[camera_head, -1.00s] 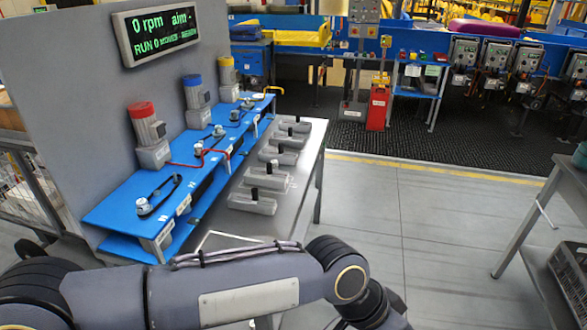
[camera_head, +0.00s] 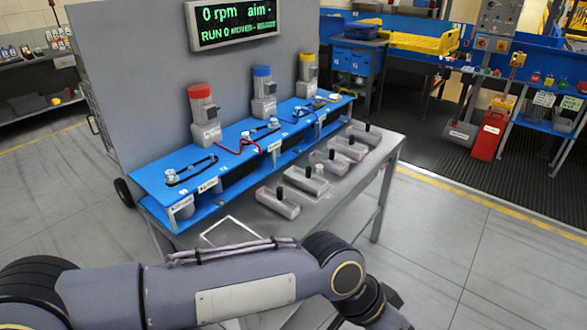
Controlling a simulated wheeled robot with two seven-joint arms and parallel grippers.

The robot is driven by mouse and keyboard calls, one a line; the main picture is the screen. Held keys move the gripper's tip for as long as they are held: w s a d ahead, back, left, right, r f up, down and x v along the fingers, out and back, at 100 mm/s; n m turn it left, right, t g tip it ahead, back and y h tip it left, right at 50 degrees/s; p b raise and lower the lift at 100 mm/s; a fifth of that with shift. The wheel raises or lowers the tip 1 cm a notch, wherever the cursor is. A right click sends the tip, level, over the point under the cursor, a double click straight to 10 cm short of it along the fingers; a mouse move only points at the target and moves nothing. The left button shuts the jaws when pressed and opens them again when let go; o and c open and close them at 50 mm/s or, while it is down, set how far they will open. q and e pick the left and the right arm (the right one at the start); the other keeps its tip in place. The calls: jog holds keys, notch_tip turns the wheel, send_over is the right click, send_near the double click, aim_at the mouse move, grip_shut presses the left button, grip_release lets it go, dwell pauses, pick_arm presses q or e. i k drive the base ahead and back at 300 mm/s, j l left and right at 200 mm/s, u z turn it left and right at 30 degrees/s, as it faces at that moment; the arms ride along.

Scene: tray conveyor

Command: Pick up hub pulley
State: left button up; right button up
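Small silver pulleys with black belts sit on the blue bench top. One pulley (camera_head: 171,175) is at its left end, and others (camera_head: 245,136) stand farther along it. I cannot tell which of them is the hub pulley. Several grey bins (camera_head: 277,204) stand in a row on the grey table in front, each with a black upright piece. My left arm crosses the bottom of the view from the left, and its dark far end runs off the lower edge. I see no gripper fingers. My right arm is not in view.
Motors with red (camera_head: 205,115), blue (camera_head: 264,92) and yellow (camera_head: 307,75) caps stand behind the bench. A display (camera_head: 235,24) on the grey panel reads 0 rpm. A white square outline (camera_head: 228,231) marks the table's near part.

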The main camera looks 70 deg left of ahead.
aim_at(319, 168)
jog(key=i+j+u, duration=0.1)
jog(key=u, duration=0.3)
jog(key=i+u, duration=0.3)
jog(key=u, duration=0.15)
jog(key=i+l+u, duration=0.1)
jog(key=u, duration=0.3)
jog(key=i+l+u, duration=0.2)
jog(key=u, duration=0.2)
jog(key=i+l+u, duration=0.2)
jog(key=u, duration=0.2)
jog(key=i+l+u, duration=0.1)
jog(key=i+u, duration=0.2)
jog(key=u, duration=0.15)
jog(key=i+l+u, duration=0.2)
jog(key=u, duration=0.25)
jog(key=i+l+u, duration=0.3)
jog(key=u, duration=0.2)
jog(key=i+l+u, duration=0.2)
jog(key=l+u, duration=0.25)
jog(key=i+l+u, duration=0.1)
jog(key=l+u, duration=0.2)
jog(key=u, duration=0.15)
